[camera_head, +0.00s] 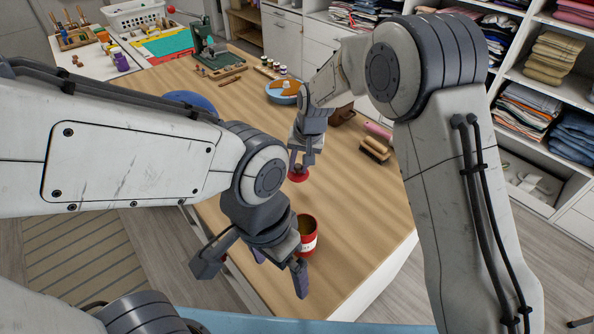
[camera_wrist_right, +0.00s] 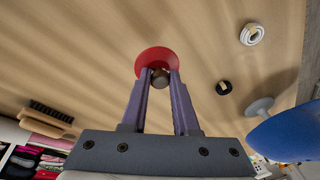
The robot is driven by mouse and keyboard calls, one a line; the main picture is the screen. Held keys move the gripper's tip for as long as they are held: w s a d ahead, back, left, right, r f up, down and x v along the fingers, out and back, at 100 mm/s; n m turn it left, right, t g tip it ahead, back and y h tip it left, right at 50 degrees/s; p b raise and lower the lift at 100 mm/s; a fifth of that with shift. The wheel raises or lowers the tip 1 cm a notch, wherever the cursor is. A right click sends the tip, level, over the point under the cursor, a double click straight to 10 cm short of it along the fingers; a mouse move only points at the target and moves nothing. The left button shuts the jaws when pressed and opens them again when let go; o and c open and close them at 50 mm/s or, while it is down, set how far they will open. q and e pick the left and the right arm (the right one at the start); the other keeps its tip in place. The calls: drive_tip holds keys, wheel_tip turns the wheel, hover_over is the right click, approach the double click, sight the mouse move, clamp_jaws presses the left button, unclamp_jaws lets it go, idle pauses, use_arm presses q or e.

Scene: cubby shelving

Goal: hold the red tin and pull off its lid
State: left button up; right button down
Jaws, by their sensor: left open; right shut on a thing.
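The red tin (camera_head: 307,242) with a pale label stands upright on the wooden table near its front edge, its top open and a yellowish inside showing. Its red lid (camera_head: 299,175) is apart from it, above the table and farther back. My right gripper (camera_head: 301,163) is shut on the lid's knob. In the right wrist view, the lid (camera_wrist_right: 156,58) shows beyond the closed fingertips (camera_wrist_right: 161,76) with the brownish knob between them. My left gripper (camera_head: 253,273) is open and empty, beside and in front of the tin. One of its fingers overlaps the tin's lower left in the picture.
A blue bowl (camera_head: 284,92) with orange contents, a wooden brush (camera_head: 375,149) and small jars stand farther back on the table (camera_head: 352,207). Shelves with folded clothes (camera_head: 557,58) line the right. Table right of the tin is clear.

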sight(297, 173)
drive_tip(key=shift+w+a+f, duration=0.35)
drive_tip(key=shift+w+f, duration=0.1)
wheel_tip(297, 173, down, 3)
drive_tip(key=shift+f+p, duration=0.15)
drive_tip(key=shift+p, duration=0.4)
drive_tip(key=shift+f, duration=0.25)
drive_tip(key=shift+f, duration=0.2)
drive_tip(key=c, duration=0.7)
unclamp_jaws()
